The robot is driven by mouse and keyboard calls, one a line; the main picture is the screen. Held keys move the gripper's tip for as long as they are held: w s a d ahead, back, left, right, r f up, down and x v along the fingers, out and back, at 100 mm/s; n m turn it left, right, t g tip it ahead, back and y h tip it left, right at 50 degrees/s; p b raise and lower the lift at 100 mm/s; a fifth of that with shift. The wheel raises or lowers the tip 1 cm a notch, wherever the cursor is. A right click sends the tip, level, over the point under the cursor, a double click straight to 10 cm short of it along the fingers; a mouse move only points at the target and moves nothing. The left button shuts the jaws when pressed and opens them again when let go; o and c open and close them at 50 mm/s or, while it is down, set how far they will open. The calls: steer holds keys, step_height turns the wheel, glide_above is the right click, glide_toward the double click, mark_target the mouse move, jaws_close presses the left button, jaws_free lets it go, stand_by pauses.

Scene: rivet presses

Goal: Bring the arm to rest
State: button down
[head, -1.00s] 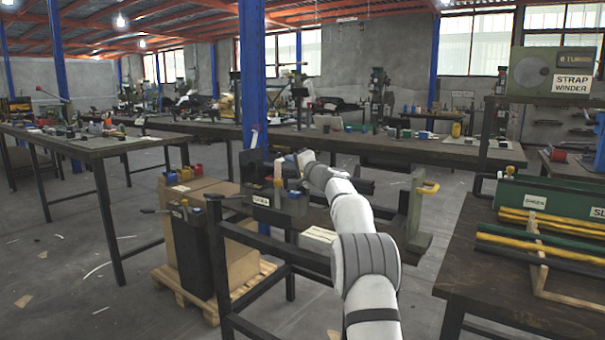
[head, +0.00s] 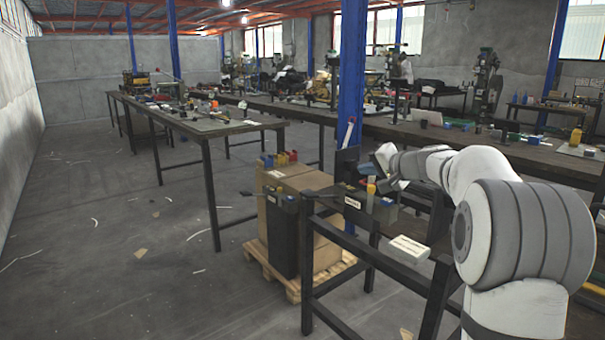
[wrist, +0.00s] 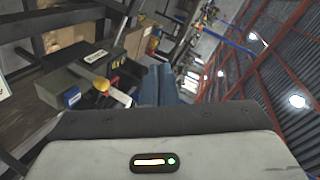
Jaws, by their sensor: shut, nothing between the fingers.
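My white and grey arm rises at the right of the head view and bends to the left. My gripper is at its far end, small and partly hidden by my own wrist, above the dark bench with the press. In the wrist view the two blue-grey fingers of my gripper (wrist: 159,86) lie side by side, shut with nothing between them. A press with a yellow knob (head: 371,189) stands just below and left of the gripper; it also shows in the wrist view (wrist: 83,80). I cannot tell how close they are.
A long table (head: 222,125) is behind. The floor at the far left (head: 110,250) is open.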

steer(key=s+a+r+n+g+h+p, duration=0.1)
steer(key=s+a+r+g+p, duration=0.2)
steer(key=s, duration=0.4)
steer(key=s+a+r+n+g+p, duration=0.1)
steer(key=s+a+r+p, duration=0.15)
steer(key=s+p, duration=0.35)
steer(key=s+d+n+g+h+p, duration=0.1)
steer(key=s+p, duration=0.6)
steer(key=s, duration=0.8)
steer(key=s+d+n+g+h+p, duration=0.2)
steer(key=s+p, duration=0.5)
steer(key=s, duration=0.9)
steer(key=n+g+h, duration=0.1)
steer(key=g+h, duration=0.1)
steer(key=h, duration=0.1)
steer(key=shift+s+r+h, duration=0.25)
steer(key=shift+r+h, duration=0.05)
steer(key=shift+r, duration=0.05)
